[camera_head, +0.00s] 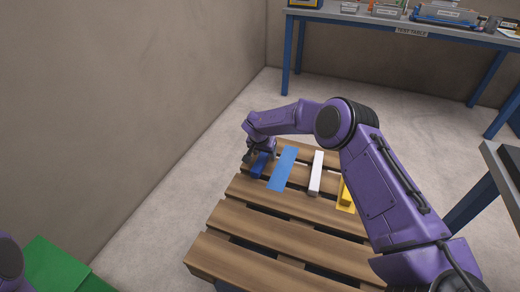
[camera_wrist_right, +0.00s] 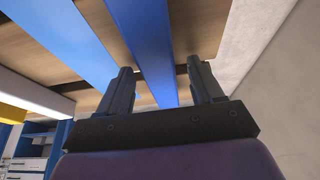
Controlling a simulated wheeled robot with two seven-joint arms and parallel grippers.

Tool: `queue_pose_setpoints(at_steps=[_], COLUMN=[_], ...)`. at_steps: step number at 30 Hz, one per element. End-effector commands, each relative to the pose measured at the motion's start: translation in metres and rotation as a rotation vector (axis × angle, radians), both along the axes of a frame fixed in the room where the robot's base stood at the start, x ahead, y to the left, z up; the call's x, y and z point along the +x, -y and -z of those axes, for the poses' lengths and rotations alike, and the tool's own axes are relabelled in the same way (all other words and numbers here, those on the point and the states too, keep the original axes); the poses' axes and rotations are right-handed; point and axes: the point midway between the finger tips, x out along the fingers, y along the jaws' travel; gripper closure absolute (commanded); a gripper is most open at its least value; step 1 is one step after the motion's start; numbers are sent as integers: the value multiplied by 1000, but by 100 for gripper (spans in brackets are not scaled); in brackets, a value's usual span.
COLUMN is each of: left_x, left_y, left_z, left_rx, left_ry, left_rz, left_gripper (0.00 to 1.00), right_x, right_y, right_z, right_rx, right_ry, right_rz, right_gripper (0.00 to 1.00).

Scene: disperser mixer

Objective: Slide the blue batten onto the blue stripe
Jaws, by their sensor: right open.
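The dark blue batten (camera_head: 260,166) lies on the wooden pallet (camera_head: 270,230), to the left of the lighter blue stripe (camera_head: 283,168) and apart from it. My right gripper (camera_head: 250,155) is at the batten's far end, low over the pallet. In the right wrist view the open fingers (camera_wrist_right: 161,85) stand one on each side of the batten (camera_wrist_right: 146,45), with gaps visible. The light blue stripe (camera_wrist_right: 72,38) runs beside it there. My left gripper is out of view.
A wall stands at left. A green object (camera_head: 60,268) is at lower left. A test table (camera_head: 400,28) stands at the back.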

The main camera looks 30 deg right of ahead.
Motion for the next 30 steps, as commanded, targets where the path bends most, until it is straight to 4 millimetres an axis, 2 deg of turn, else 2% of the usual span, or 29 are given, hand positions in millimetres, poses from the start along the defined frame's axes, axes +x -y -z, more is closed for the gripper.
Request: queue_pose_setpoints(at_steps=[9, 11, 12, 15, 30], left_x=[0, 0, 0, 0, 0], left_y=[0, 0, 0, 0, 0], left_z=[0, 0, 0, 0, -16], left_rx=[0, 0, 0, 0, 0], left_ry=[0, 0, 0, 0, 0], left_rz=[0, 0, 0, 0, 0], left_gripper=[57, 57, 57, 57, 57], right_x=[1, 1, 1, 1, -13], right_y=[2, 2, 2, 2, 14], right_z=[4, 4, 4, 4, 2], right_rx=[0, 0, 0, 0, -2], right_ry=[1, 1, 1, 1, 1], right_rz=[0, 0, 0, 0, 1], right_gripper=[34, 54, 67, 95, 95])
